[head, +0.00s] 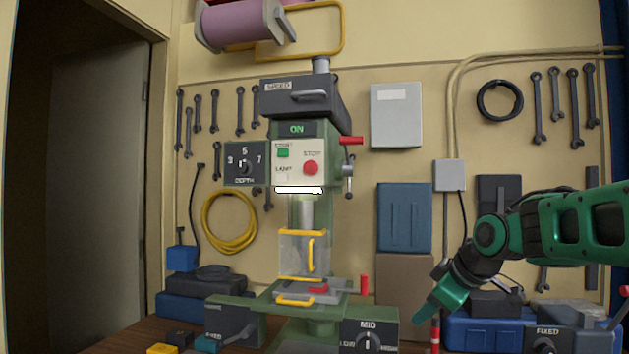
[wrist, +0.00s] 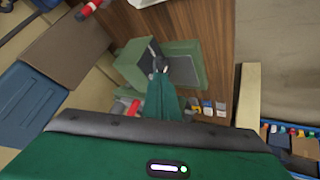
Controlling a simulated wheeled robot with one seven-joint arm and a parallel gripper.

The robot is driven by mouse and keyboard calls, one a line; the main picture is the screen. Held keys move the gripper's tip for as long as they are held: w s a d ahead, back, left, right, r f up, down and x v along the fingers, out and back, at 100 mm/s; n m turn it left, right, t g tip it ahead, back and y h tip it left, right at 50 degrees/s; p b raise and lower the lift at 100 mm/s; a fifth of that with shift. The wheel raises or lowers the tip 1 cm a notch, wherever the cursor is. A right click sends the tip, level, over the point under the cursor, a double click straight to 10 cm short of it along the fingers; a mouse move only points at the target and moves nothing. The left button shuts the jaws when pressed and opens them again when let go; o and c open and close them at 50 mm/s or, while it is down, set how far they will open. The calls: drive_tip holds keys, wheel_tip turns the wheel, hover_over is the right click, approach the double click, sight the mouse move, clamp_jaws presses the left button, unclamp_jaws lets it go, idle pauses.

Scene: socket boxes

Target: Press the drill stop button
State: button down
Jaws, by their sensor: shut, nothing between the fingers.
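The drill press (head: 305,130) stands against the back wall in the head view, with a lit "ON" sign above its front panel. The round red STOP button (head: 311,168) sits on the right of that panel, and the green START button (head: 283,153) is to its left. My gripper (head: 422,312) is shut and empty. It points down, to the right of the drill and well below the red button, apart from it. In the wrist view, its green fingers (wrist: 163,98) show over the bench top. I cannot make out the STOP button in the wrist view.
The yellow-framed clear guard (head: 303,254) hangs below the drill head. A speed selector box (head: 368,335) marked LOW, MID and HIGH sits at the bench front. A blue case (head: 404,217) and a grey wall box (head: 396,115) are right of the drill. Space before the panel looks clear.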

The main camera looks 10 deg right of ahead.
sight(316, 174)
drive_tip(key=w+a+r+n+t+y, duration=0.25)
drive_tip(key=w+a+r+n, duration=0.2)
drive_tip(key=r, duration=0.35)
drive_tip(key=w+a+r+n+t+y, duration=0.25)
drive_tip(key=w+r+n, duration=0.35)
drive_tip(key=r, duration=0.3)
drive_tip(key=a+r+n+y, duration=0.3)
drive_tip(key=r+n, duration=0.2)
drive_tip(key=r, duration=0.1)
drive_tip(key=s+a+r+n+g+y, duration=0.1)
drive_tip(key=a+r+n+y, duration=0.1)
drive_tip(key=r+n+y, duration=0.2)
wheel_tip(316, 174, up, 3)
drive_tip(key=shift+a+n, duration=0.4)
drive_tip(key=shift+n, duration=0.25)
drive_tip(key=shift+a, duration=0.15)
drive_tip(key=w+a, duration=0.2)
drive_tip(key=w, duration=0.1)
drive_tip(key=w+a, duration=0.2)
drive_tip(key=w, duration=0.1)
drive_tip(key=w+a, duration=0.2)
drive_tip(key=w, duration=0.1)
drive_tip(key=shift+f, duration=0.1)
drive_tip(key=shift+w+d, duration=0.25)
drive_tip(key=shift+w, duration=0.35)
